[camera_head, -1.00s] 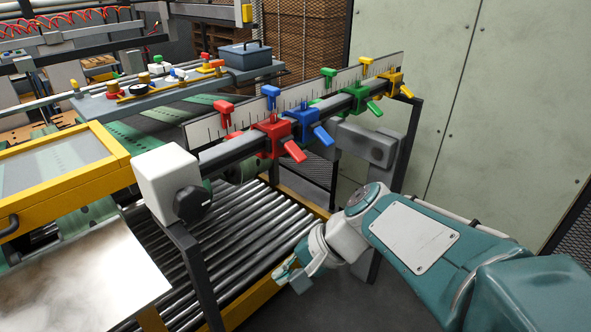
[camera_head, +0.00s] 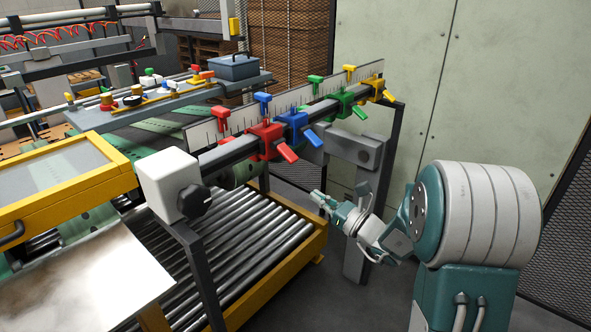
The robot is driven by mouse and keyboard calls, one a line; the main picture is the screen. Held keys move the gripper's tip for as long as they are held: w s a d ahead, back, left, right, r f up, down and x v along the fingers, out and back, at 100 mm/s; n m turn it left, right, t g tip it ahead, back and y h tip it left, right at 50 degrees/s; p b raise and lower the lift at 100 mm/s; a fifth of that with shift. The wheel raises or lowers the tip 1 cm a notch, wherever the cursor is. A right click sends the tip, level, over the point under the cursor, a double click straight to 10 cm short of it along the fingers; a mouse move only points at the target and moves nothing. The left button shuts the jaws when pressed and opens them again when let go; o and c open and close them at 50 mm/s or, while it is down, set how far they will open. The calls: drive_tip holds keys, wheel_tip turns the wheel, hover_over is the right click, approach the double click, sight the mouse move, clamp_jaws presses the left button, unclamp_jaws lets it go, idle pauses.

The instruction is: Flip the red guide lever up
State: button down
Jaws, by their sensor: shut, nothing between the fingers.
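The red guide clamp (camera_head: 265,141) sits on the grey rail, leftmost in a row of coloured clamps. Its red lever (camera_head: 288,153) sticks out toward me and points down to the right. A red knob (camera_head: 222,112) stands above and behind it at the ruler. My gripper (camera_head: 318,197) is below and to the right of the red lever, clear of it, with its fingers pointing up to the left. It is shut and holds nothing.
The blue (camera_head: 293,125), green (camera_head: 341,104) and yellow (camera_head: 374,88) clamps follow to the right along the rail. A white block with a black knob (camera_head: 193,202) ends the rail on the left. A roller conveyor (camera_head: 250,240) lies below. A grey post bracket (camera_head: 362,150) stands behind my gripper.

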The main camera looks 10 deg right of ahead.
sight(286, 152)
drive_tip(key=shift+w, duration=0.1)
drive_tip(key=shift+w+a, duration=0.1)
drive_tip(key=x, duration=1)
drive_tip(key=shift+s+d+r, duration=0.25)
drive_tip(key=shift+s+r, duration=0.05)
drive_tip(key=shift+r, duration=0.3)
drive_tip(key=shift+s+d+r, duration=0.3)
drive_tip(key=shift+r, duration=0.25)
drive_tip(key=shift+s+d+r, duration=0.25)
drive_tip(key=shift+s+r, duration=0.05)
drive_tip(key=shift+r, duration=0.3)
drive_tip(key=shift+r, duration=0.15)
